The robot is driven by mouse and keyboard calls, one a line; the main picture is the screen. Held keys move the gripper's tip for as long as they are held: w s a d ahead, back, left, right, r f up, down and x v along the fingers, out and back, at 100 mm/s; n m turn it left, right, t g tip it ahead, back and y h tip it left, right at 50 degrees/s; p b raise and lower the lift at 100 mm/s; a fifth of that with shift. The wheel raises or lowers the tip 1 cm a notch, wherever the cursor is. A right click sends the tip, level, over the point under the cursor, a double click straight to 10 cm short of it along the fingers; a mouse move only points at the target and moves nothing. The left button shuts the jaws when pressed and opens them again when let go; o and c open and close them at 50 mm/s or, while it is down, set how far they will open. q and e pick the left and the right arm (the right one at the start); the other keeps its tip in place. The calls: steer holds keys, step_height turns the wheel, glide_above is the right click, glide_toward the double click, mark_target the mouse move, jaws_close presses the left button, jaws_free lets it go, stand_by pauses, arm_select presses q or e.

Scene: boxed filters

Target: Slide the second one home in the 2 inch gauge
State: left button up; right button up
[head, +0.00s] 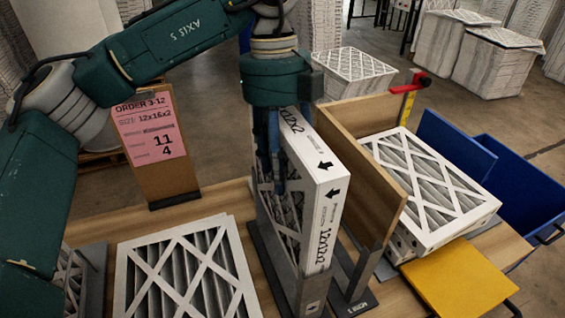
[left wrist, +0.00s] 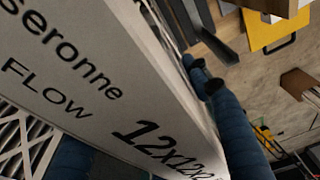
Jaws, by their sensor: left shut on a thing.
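A white-framed pleated filter (head: 318,215) stands upright on edge, with 12x12x2 printed on its narrow side. My left gripper (head: 276,175) is shut on it from above, and one finger shows against its mesh face. The filter's lower end is at a dark grey gauge channel (head: 312,292); whether it is fully seated cannot be told. Another grey channel (head: 358,300), with small lettering I cannot fully read, is just to the right. In the left wrist view the filter's printed side (left wrist: 110,95) fills the left half, beside a blue finger (left wrist: 232,125). My right gripper is not in view.
A wooden panel (head: 365,175) stands close right of the filter. Stacked filters (head: 425,185) lie beyond it, near a yellow plate (head: 460,280) and blue bins (head: 530,205). Another filter (head: 185,270) lies flat at left. A pink order card (head: 152,130) stands behind.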

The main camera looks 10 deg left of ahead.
arm_select(q)
steer(key=shift+f, duration=0.15)
step_height(320, 180, down, 8)
steer(key=b, duration=0.6)
stand_by(1.5)
stand_by(1.0)
steer(key=shift+f+b, duration=2.25)
steer(key=shift+f, duration=0.9)
steer(key=shift+a+f+b, duration=0.1)
steer(key=shift+f+b, duration=0.6)
steer(key=shift+f, duration=0.05)
steer(key=shift+f, duration=0.15)
steer(key=shift+r, duration=0.25)
